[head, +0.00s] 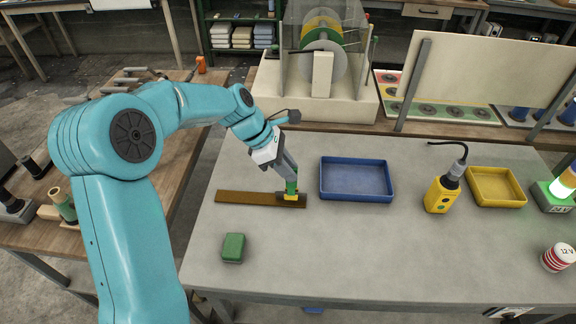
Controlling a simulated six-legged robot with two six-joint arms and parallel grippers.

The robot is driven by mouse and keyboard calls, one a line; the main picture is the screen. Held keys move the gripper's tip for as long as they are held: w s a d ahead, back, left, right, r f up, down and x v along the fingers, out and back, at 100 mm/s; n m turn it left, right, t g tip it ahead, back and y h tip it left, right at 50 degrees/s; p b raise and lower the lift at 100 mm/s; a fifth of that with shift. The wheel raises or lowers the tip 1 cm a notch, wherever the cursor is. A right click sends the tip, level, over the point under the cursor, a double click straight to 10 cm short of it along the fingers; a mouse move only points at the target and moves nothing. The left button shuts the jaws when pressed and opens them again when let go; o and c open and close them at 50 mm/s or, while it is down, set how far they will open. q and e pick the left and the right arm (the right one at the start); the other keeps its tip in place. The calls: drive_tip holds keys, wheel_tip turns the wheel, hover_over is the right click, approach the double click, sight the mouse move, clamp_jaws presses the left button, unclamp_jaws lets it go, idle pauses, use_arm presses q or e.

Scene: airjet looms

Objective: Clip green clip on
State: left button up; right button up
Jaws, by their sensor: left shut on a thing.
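My left gripper (290,181) reaches down over the grey table and is shut on a small green clip (291,188). Yellow shows just below the green, at the right end of a flat brown strip (245,198) lying on the table. A dark piece sits beside the yellow part. I cannot tell whether the clip grips the strip or only touches it. My right gripper is not in view.
A green box (233,248) lies near the front left of the grey table (330,245). A blue tray (357,179), a yellow control box (440,194) with a cable, and a yellow tray (495,187) stand to the right. The front middle is clear.

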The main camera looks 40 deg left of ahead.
use_arm(q)
drive_tip(key=shift+f, duration=0.3)
drive_tip(key=o, duration=0.7)
drive_tip(key=shift+o, duration=0.2)
drive_tip(key=v, duration=1.6)
drive_tip(key=shift+s+a, duration=0.1)
